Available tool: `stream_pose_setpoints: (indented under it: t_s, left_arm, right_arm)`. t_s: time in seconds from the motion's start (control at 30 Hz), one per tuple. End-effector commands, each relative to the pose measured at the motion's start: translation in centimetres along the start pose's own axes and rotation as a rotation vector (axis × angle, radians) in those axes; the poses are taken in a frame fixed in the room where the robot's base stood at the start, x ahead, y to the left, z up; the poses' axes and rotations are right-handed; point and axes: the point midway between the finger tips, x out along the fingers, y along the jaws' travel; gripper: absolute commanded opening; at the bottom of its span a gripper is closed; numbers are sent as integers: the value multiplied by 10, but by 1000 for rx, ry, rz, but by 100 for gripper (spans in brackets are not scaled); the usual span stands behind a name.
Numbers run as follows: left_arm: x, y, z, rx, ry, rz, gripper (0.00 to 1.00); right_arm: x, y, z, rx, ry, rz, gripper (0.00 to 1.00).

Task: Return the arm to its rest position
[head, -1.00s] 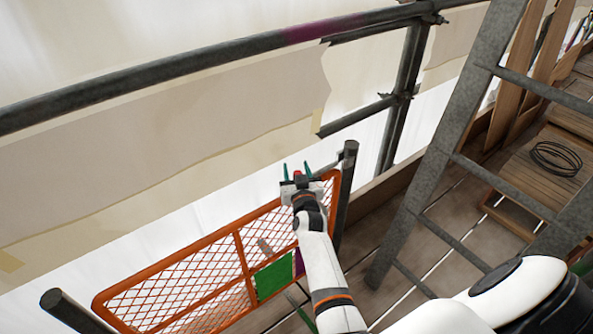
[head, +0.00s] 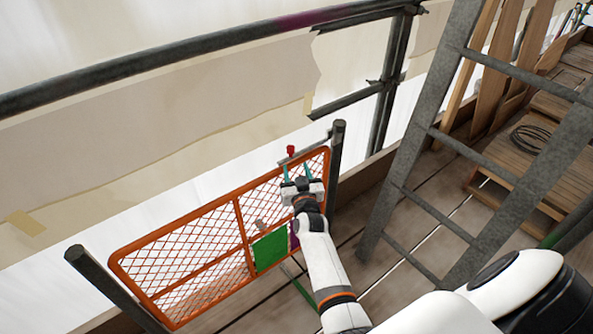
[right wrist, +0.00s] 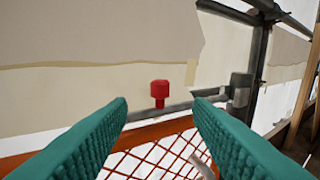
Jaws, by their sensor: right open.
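My right gripper (head: 297,170) is open and empty, with its teal fingers in front of the upper right part of an orange mesh gate (head: 237,201). In the right wrist view the two teal fingers (right wrist: 160,128) stand wide apart. A red knob (right wrist: 160,92) shows beyond and between them, apart from both fingers. In the head view the red knob (head: 290,150) is just above the fingertips, by the gate's top rail. My white right arm (head: 322,265) reaches up from the lower right. My left gripper is not in view.
A grey metal ladder (head: 415,140) leans at the right. A coil of black cable (head: 530,138) lies on wooden boards. Scaffold tubes (head: 200,58) run across the top, and posts (head: 337,165) flank the gate. Plank floor is clear between gate and ladder.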

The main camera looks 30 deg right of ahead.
Motion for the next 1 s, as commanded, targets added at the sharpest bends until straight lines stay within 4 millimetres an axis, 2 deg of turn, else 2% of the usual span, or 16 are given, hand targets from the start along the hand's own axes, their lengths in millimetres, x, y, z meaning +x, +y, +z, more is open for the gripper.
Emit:
stream_pose_setpoints:
  t_s: [0.47, 0.57, 0.67, 0.77, 0.87, 0.9, 0.97, 1.0]
  left_arm:
    - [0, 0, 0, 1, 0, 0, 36]
    - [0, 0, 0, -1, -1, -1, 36]
    - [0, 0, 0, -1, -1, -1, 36]
    - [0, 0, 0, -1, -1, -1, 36]
    - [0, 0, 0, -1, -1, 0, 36]
    - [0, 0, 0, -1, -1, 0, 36]
    - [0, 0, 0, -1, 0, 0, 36]
    - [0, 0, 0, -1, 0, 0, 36]
  right_arm:
    - [0, 0, 0, 0, 0, 0, 46]
    - [-3, 2, -6, -4, 16, 10, 46]
    - [-16, 10, -33, -26, 91, 58, 46]
    - [-46, 23, -82, -66, 234, 140, 46]
    - [-93, 34, -141, -114, 419, 230, 46]
    - [-114, 36, -164, -134, 495, 262, 46]
    - [-148, 38, -196, -165, 606, 304, 46]
    - [-172, 38, -215, -184, 679, 328, 46]
